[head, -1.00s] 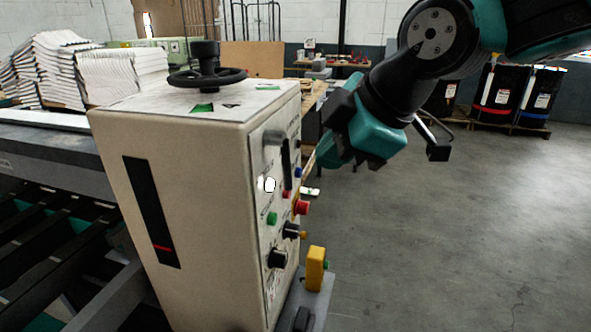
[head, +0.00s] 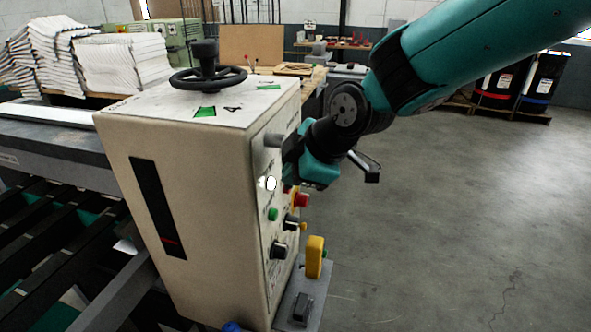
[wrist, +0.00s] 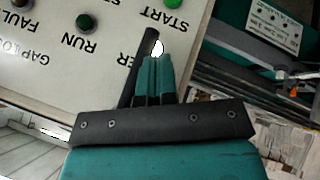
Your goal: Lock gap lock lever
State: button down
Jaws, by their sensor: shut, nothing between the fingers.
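The beige control box (head: 185,190) stands left of centre in the head view. Its right-hand panel carries a grey cylindrical part (head: 273,140), a white knob-like piece (head: 270,183) and several buttons. My gripper (wrist: 154,62) is shut and empty, with its teal fingers close to the panel. A long black bar (wrist: 140,65), probably the lock lever, lies just left of the fingers in the wrist view; I cannot tell whether they touch. The white piece (wrist: 157,48) shows at the fingertips. In the head view my gripper covers the upper right of the panel and hides the bar.
A red button (head: 302,200), a green button (head: 272,214) and black knobs (head: 279,251) sit lower on the panel. A yellow block (head: 315,257) stands at the box's base. A black handwheel (head: 207,78) tops the box. Open floor (head: 440,230) lies to the right.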

jog(key=shift+f+b, duration=0.2)
jog(key=shift+b, duration=0.3)
jog(key=shift+w+t+b, duration=0.15)
jog(key=shift+t+b, duration=0.15)
jog(key=shift+b, duration=0.1)
